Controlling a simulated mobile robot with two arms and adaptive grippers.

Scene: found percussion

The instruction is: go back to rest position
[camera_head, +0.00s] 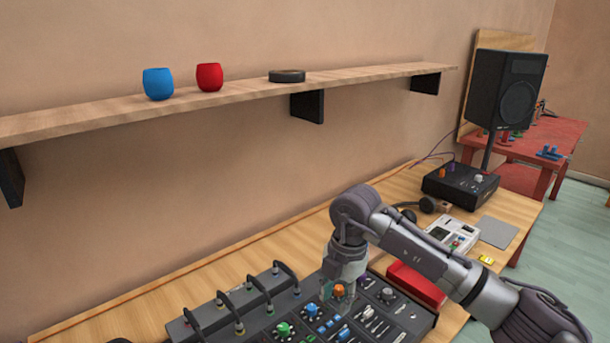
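My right arm comes in from the lower right. Its gripper (337,292) points down over the dark mixer panel (385,322), close around or just above an orange knob (339,291). Pale, see-through finger shapes show beside the knob. I cannot tell whether they touch it or how far apart they are. My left gripper is not in view.
A wall shelf (230,97) holds a blue cup (158,84), a red cup (209,77) and a dark round disc (287,76). Patch cables arch over the panel's left part. A red box (416,285), a black speaker (506,90) and a black device (460,187) stand on the right.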

